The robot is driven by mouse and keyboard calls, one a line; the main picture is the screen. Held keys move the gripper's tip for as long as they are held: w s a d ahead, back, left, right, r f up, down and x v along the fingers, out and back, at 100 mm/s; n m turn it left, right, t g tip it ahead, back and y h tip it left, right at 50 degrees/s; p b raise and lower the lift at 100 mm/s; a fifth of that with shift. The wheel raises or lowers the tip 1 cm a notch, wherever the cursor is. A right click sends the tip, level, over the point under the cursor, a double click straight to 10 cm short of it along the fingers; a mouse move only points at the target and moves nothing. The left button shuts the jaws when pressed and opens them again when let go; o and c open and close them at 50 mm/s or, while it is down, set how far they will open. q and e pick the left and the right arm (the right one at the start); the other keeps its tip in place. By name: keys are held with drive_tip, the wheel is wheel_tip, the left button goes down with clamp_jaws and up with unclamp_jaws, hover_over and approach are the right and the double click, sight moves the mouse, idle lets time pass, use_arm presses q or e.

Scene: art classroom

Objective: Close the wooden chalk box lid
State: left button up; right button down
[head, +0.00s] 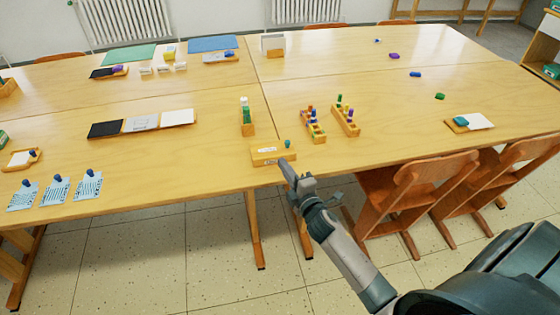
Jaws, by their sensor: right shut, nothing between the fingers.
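A small light-wood box (259,157), which I take for the chalk box, sits at the front edge of the table, near the middle of the view. Small white marks show on its top and front. It is too small to tell whether the lid is open or shut. My right gripper (285,165) is shut and empty at the box's right front corner, by the table edge. I cannot tell whether it touches the box. My left gripper is out of view.
Wooden holders with coloured pegs (345,122) and a narrow holder (247,125) stand farther back. Wooden chairs (425,185) are at the table's right front. The table (215,165) is clear left of the box.

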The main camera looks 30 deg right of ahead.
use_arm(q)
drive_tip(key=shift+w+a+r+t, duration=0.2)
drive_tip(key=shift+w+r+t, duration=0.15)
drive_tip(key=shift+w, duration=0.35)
use_arm(e)
drive_tip(key=s, duration=0.4)
drive_tip(key=shift+a, duration=0.15)
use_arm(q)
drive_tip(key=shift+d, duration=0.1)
